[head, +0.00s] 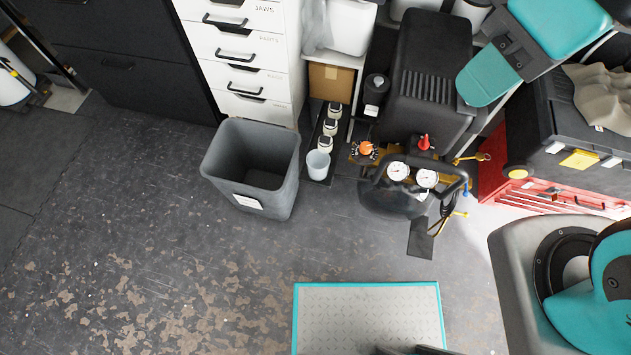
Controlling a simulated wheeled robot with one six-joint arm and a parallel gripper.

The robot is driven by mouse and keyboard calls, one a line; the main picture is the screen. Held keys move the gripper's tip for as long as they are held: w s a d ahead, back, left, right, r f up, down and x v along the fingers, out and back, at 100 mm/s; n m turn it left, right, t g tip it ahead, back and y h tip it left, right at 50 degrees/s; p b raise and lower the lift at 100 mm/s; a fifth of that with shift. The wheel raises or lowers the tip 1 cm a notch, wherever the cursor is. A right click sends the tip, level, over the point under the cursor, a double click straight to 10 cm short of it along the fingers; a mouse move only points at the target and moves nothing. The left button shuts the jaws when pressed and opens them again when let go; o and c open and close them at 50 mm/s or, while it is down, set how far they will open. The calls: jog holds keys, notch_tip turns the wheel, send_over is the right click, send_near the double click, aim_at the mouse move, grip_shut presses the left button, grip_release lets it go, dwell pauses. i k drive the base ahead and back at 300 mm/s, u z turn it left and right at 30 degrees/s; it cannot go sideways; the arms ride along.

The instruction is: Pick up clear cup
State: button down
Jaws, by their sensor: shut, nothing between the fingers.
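A pale, bluish-white cup (318,164) stands upright at the front end of a narrow dark strip, just right of the grey bin. It looks translucent, and it is the only thing I see that could be the clear cup. Its open top faces up, and I cannot make out anything inside. I cannot make out my gripper in the head view. Nothing touches the cup from above.
A grey open bin (293,180) stands close left of the cup. Several small dark-topped jars line up behind it. A black compressor (425,85) with gauges (398,171) is to the right. White drawers (245,50) stand behind. The floor in front (170,260) is clear.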

aim_at(318, 160)
jog(key=u, duration=0.65)
jog(key=i, duration=0.55)
jog(key=z, duration=1.65)
jog(key=k, duration=0.65)
jog(key=u, duration=1.65)
